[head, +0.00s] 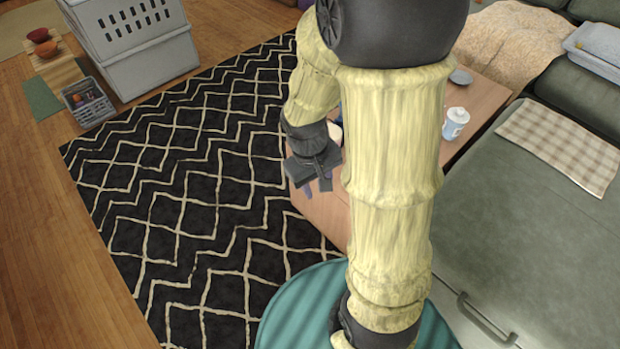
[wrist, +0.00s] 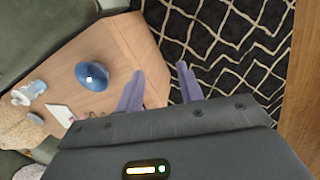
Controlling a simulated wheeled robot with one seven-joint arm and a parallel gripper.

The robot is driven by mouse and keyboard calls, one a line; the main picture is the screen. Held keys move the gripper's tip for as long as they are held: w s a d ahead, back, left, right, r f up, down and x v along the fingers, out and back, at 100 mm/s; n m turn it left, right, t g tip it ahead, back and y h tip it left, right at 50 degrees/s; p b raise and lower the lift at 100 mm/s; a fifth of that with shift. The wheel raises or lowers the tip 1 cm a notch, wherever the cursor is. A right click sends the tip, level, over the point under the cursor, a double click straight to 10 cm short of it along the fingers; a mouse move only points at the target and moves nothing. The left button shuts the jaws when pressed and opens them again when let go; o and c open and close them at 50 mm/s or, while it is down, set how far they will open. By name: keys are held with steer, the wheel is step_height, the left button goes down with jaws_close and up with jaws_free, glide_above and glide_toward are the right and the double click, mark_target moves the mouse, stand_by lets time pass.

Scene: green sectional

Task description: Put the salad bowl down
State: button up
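My gripper (wrist: 160,70) is open, with its two purple fingers apart and nothing between them. In the head view my gripper (head: 318,178) hangs near the left edge of the wooden table. A rounded, shiny dark blue object (wrist: 92,75), which looks like the bowl, rests on the wooden table (wrist: 130,42) in the wrist view. It is apart from the fingers, to their left. In the head view my arm hides most of that part of the table (head: 484,98).
A blue-and-white jar (head: 456,123) stands on the table. The green sectional (head: 500,215) is at the right, with a checked cloth (head: 558,148). Reddish bowls (head: 47,49), a grey basket (head: 88,101) and a large crate (head: 140,45) are upper left. The patterned rug (head: 190,190) is clear.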

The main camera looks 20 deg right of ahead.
steer(key=r+t, duration=0.1)
steer(key=s+a+r+m+t+y, duration=0.1)
steer(key=a+r+m, duration=0.1)
steer(key=r, duration=0.1)
steer(key=shift+s+a+t, duration=0.1)
steer(key=shift+s+t, duration=0.1)
steer(key=shift+t, duration=0.2)
steer(key=shift+a, duration=0.1)
